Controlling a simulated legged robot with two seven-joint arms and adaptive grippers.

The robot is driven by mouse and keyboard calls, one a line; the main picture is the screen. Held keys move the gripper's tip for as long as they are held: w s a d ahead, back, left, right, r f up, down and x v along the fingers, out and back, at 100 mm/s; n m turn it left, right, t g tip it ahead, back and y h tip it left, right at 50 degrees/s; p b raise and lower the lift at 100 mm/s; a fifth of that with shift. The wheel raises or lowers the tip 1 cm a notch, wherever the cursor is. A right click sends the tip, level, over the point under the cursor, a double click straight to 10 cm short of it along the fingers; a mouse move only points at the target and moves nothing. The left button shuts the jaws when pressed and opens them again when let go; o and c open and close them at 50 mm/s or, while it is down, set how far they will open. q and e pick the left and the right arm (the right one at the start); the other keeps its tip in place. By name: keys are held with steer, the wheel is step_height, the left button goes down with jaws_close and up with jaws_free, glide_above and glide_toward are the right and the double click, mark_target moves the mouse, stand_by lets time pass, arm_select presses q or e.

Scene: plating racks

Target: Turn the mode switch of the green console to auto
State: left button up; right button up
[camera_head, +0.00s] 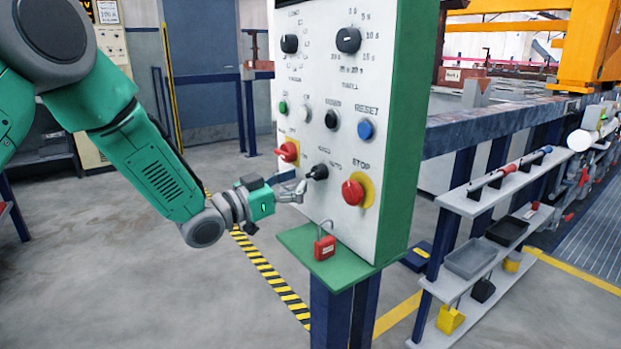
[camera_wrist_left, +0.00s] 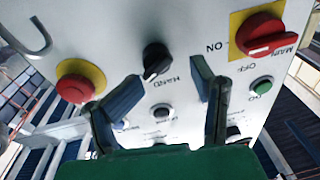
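The green console (camera_head: 400,130) has a white front panel. Its mode switch (camera_head: 318,172) is a small black knob low on the panel, between the HAND and AUTO labels. In the left wrist view the mode switch (camera_wrist_left: 156,58) shows upside down, with its pale mark towards the HAND lettering. My left gripper (camera_head: 300,190) is just in front of the panel, beside and slightly below the knob. In the wrist view its two fingers (camera_wrist_left: 167,80) are spread apart with nothing between them, and the knob lies beyond their tips. My right gripper is out of view.
A red STOP button (camera_head: 352,192) on yellow sits right of the switch, a red main switch (camera_head: 288,151) upper left. A red padlock (camera_head: 325,247) stands on the green ledge (camera_head: 345,273) below. A shelf rack (camera_head: 495,208) stands at right; floor at left is clear.

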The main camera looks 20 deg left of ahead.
arm_select(q)
steer(key=v, duration=0.8)
steer(key=shift+d+r, duration=0.1)
steer(key=s+f+n+g+y+p, duration=0.15)
steer(key=s+f, duration=0.25)
steer(key=f, duration=0.4)
steer(key=s+d+f+n+g+y+p, duration=0.1)
steer(key=s+f+n+g+y, duration=0.15)
steer(key=s+f, duration=0.4)
steer(key=s+f+n+g+y+p, duration=0.1)
steer(key=s+f+g+y, duration=0.15)
steer(key=f, duration=0.75)
steer(key=s+a+f+n+g+y+p, duration=0.1)
steer(key=s+f+g, duration=0.3)
steer(key=s, duration=0.8)
steer(key=s+a+f+n+g+y, duration=0.1)
steer(key=s+f+g+y, duration=0.2)
steer(key=s, duration=0.9)
step_height(320, 180, down, 2)
steer(key=shift+s+a+f+g+p, duration=0.1)
steer(key=shift+s+a+g+p, duration=0.2)
steer(key=shift+g, duration=0.45)
